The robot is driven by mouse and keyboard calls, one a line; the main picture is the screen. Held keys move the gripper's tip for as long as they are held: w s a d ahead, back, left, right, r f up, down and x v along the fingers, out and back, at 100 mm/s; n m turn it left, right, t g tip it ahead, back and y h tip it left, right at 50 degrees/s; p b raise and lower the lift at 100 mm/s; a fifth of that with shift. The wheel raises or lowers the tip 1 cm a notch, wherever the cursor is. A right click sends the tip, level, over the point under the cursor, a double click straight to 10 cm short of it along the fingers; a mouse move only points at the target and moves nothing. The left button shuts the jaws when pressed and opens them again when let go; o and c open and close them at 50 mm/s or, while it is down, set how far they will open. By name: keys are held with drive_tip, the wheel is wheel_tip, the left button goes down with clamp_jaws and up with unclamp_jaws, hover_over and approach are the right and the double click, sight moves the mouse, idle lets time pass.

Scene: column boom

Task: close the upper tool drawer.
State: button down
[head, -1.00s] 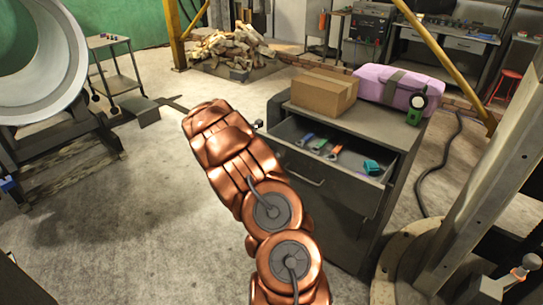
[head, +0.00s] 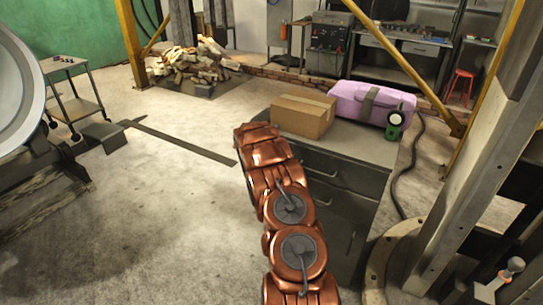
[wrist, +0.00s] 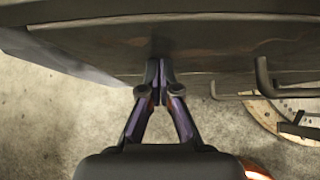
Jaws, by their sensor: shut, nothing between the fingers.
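The dark grey tool cabinet (head: 372,150) stands right of my arm in the head view. Its upper drawer (head: 345,178) looks pushed in, its front about level with the cabinet face, and no drawer interior shows. My arm covers the left part of the fronts. My gripper is hidden behind the arm in the head view. In the wrist view my gripper (wrist: 159,72) is shut and empty, its fingertips at a dark front panel (wrist: 215,62), touching it or very close. A dark bar handle (wrist: 264,78) shows right of the fingers.
A cardboard box (head: 303,115) and a pink case (head: 358,102) with a green-black item (head: 396,122) sit on the cabinet. A steel column (head: 470,185) stands close on the right. Open floor (head: 150,210) lies to the left, with a small cart (head: 75,95) beyond.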

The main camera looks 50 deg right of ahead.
drive_tip(key=shift+s+d+r, duration=0.15)
drive_tip(key=shift+d+r, duration=0.2)
idle(0.3)
drive_tip(key=s+a+r+b, duration=0.2)
drive_tip(key=a+r+b, duration=0.3)
drive_tip(key=a, duration=0.7)
drive_tip(key=shift+r, duration=0.5)
